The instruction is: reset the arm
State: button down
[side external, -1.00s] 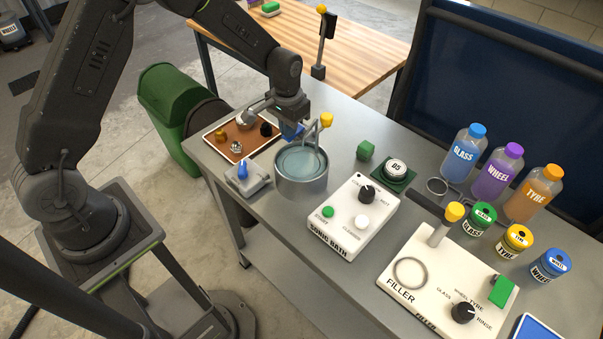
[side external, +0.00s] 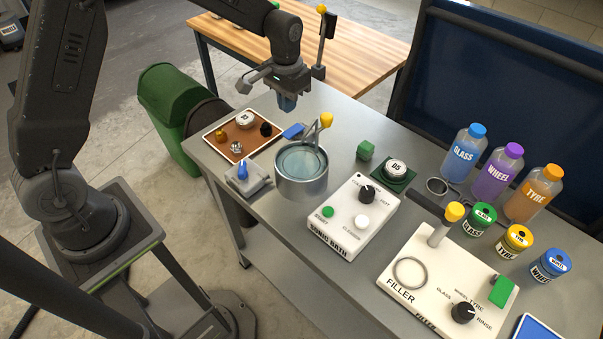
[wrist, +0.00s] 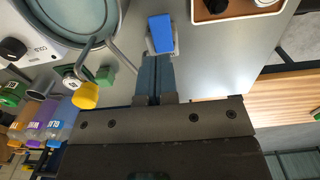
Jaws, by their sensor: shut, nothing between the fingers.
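My gripper (side external: 287,103) hangs above the back of the grey bench, shut with nothing between its fingers. In the wrist view its blue-grey fingertips (wrist: 155,75) lie together. A small blue block (side external: 293,131) is on the bench below it, between the brown tray and the round bath; it also shows just past the fingertips in the wrist view (wrist: 161,34). The round metal bath (side external: 302,188) holds liquid, and a yellow-knobbed handle (side external: 326,120) stands at its rim, apart from my gripper.
The brown tray (side external: 225,149) with small parts lies left of the bath. The sonic bath panel (side external: 343,234), filler panel (side external: 410,296), green cube (side external: 365,150) and several bottles (side external: 490,172) occupy the right side. A wooden table (side external: 270,35) with a yellow-topped post (side external: 320,45) stands behind.

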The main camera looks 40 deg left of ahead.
jog(key=shift+r, duration=0.15)
jog(key=s+r+t, duration=0.2)
jog(key=s+r, duration=0.8)
jog(key=r, duration=0.3)
jog(key=s+r+t, duration=0.1)
jog(key=s, duration=0.6)
jog(key=s+d+r+t, duration=0.1)
jog(key=s+r+t, duration=0.1)
jog(key=s, duration=0.6)
jog(key=shift+s+d+r+t, duration=0.25)
jog(key=shift+s+r+t, duration=0.05)
